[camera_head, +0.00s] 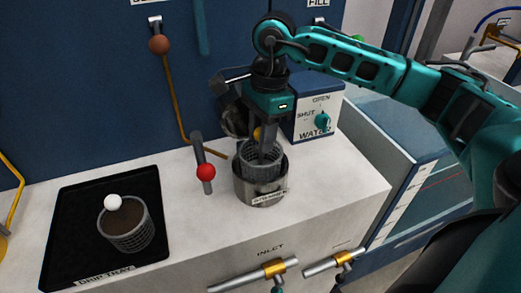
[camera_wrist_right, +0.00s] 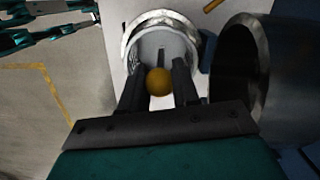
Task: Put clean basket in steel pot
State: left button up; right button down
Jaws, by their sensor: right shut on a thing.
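The clean basket (camera_head: 262,158), a grey mesh cup with a yellow ball (camera_head: 257,134) at its rim, stands upright in the mouth of the steel pot (camera_head: 258,186). Its upper part shows above the pot's rim; its lower part is hidden inside. My right gripper (camera_head: 267,150) points down at the basket and is shut on it. In the right wrist view, the fingers (camera_wrist_right: 160,88) are on either side of the yellow ball (camera_wrist_right: 159,81), with the basket's pale inside (camera_wrist_right: 165,45) beyond. The shiny pot rim (camera_wrist_right: 128,42) curves around it. My left gripper is not in view.
A second basket (camera_head: 128,232) with brown contents and a white ball sits on the black drip tray (camera_head: 70,225) at left. A red-knobbed lever (camera_head: 203,170) stands just left of the pot. The water box (camera_head: 318,112) is behind right. The counter's right part is clear.

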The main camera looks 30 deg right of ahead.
notch_tip(320, 180, down, 4)
jog(key=shift+r, duration=0.1)
jog(key=shift+f, duration=0.2)
jog(key=c, duration=0.8)
grip_release()
jog(key=shift+r, duration=0.2)
jog(key=r, duration=0.4)
jog(key=d+r, duration=0.1)
jog(key=r, duration=0.7)
jog(key=shift+d, duration=0.25)
jog(key=shift+f, duration=0.1)
